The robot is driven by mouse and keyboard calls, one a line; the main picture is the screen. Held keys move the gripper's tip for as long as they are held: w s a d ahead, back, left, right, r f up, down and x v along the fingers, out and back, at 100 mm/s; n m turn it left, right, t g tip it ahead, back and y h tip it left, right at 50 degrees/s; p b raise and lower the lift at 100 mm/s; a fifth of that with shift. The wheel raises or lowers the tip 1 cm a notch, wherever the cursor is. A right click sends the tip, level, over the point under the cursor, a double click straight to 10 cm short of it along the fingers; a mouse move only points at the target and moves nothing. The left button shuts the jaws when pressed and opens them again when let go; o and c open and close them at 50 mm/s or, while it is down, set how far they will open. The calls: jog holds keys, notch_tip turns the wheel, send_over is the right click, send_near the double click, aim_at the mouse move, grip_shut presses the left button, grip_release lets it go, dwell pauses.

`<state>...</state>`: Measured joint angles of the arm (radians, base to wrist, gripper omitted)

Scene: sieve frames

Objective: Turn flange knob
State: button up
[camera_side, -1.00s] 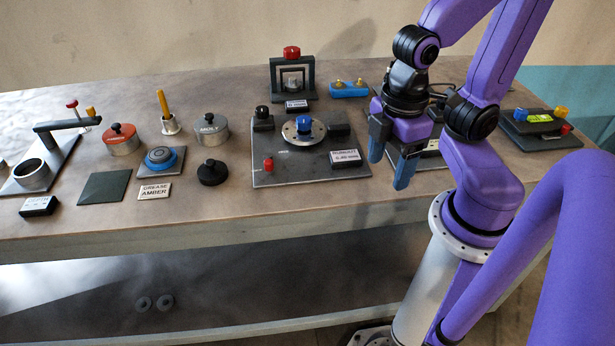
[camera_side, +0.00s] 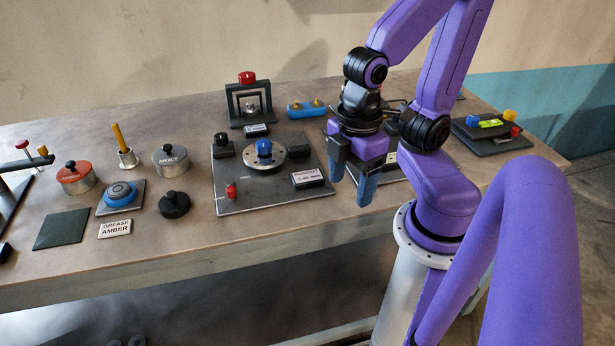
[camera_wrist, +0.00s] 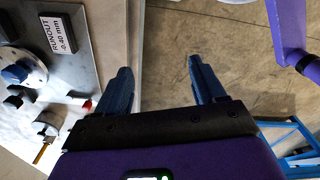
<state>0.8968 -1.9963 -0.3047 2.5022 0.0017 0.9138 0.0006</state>
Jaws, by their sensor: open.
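The flange (camera_side: 264,157) is a silver disc with a blue knob (camera_side: 264,147) on top, set on a grey plate (camera_side: 240,198) near the middle of the bench. In the wrist view the flange (camera_wrist: 32,73) and its blue knob (camera_wrist: 15,74) show at the left edge, beside a label reading RUNOUT -0.40 mm (camera_wrist: 63,34). My gripper (camera_side: 352,188) is open and empty, to the right of the plate and above the bench's front edge. Its two blue fingers show apart in the wrist view (camera_wrist: 158,78), with the floor between them.
Black blocks (camera_side: 223,145) flank the flange and a red knob (camera_side: 231,191) stands at the plate's front left. A black frame with a red top (camera_side: 247,78) stands behind. Lidded tins (camera_side: 170,160) and a blue round piece (camera_side: 120,193) lie left.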

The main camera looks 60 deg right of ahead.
jog(key=w+a+r+n, duration=0.1)
jog(key=w+r, duration=0.2)
jog(key=w, duration=0.5)
notch_tip(320, 180, up, 4)
jog(key=n, duration=0.4)
send_over(264, 143)
notch_tip(264, 143, down, 16)
jog(key=shift+w+f, duration=0.1)
jog(key=shift+c, duration=0.3)
jog(key=c, duration=1)
